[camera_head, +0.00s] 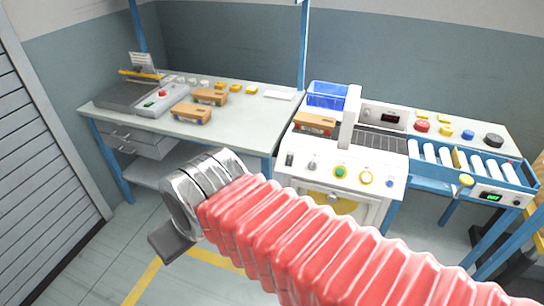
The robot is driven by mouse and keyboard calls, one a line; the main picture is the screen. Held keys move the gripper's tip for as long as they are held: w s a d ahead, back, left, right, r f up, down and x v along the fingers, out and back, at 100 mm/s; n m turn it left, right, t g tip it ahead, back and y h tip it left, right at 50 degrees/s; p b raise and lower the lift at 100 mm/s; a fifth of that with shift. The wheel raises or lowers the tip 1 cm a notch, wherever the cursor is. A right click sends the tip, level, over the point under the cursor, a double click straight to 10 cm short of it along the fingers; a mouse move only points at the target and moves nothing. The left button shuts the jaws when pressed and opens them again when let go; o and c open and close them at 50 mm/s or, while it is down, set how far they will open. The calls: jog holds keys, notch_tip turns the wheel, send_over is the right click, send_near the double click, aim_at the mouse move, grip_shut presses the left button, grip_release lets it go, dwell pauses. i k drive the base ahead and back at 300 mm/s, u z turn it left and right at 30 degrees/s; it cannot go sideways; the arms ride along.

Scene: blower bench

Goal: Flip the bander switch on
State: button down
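The bander (348,118) is a white machine with an upright arch, standing at the right end of the work table. Its sloped front panel carries a small black switch (289,159) at the far left, beside a grey knob (311,166), a green button (340,171), a yellow-ringed button (366,178) and a blue button (389,183). I cannot tell the switch's position at this size. My arm, in a red ribbed sleeve, crosses the foreground. A grey block at my gripper (170,241) shows at lower left, apart from the bander; its fingers are not clearly seen.
A brown box (315,122) sits on the bander beside a blue bin (327,95). The grey table (240,122) at left holds more boxes and a device with red and green buttons (160,101). A roller conveyor (470,160) stands at right. Floor is open at lower left.

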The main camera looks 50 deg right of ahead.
aim_at(289, 160)
jog(key=z, duration=0.2)
jog(key=i, duration=1)
jog(key=z, duration=0.4)
